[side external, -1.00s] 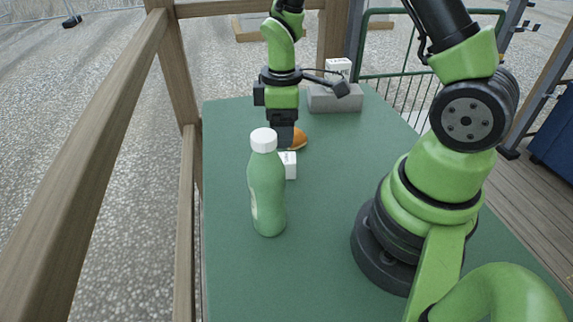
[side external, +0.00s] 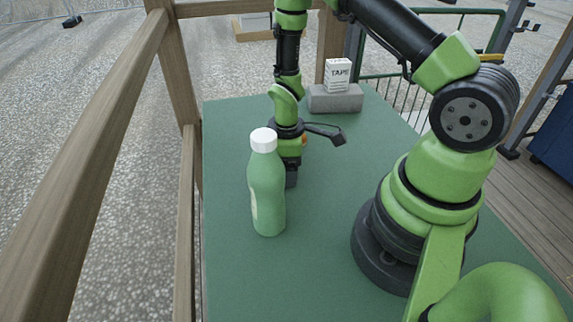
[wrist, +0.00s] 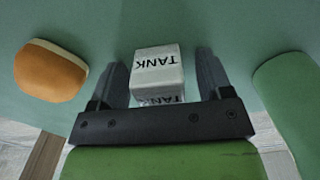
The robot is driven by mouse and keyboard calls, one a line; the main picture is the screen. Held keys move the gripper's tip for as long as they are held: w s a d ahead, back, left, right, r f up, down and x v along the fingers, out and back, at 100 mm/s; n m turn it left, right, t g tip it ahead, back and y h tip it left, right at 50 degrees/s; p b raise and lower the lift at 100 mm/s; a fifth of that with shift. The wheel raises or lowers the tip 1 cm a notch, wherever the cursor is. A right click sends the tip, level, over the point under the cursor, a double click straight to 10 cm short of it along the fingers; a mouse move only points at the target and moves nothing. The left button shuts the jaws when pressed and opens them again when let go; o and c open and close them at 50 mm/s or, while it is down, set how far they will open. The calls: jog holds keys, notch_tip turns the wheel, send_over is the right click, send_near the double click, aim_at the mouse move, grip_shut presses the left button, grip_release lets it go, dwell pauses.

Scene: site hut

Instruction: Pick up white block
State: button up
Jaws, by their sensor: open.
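The white block (wrist: 157,68) is marked "TANK" and sits on the green table between my two fingers in the wrist view. The fingers stand on either side of it with small gaps. My gripper (wrist: 162,75) is open and points down around the block. In the side external view my gripper (side external: 291,178) is low over the table behind the green bottle, and the white block is hidden there.
A green bottle (side external: 267,195) with a white cap stands close by; its side also shows in the wrist view (wrist: 288,95). An orange object (wrist: 48,70) lies on the other side. A white "TAPE" box (side external: 338,75) stands on a grey block (side external: 335,99). The front of the green table (side external: 245,280) is clear.

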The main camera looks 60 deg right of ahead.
jog(key=c, duration=1)
jog(key=shift+c, duration=0.2)
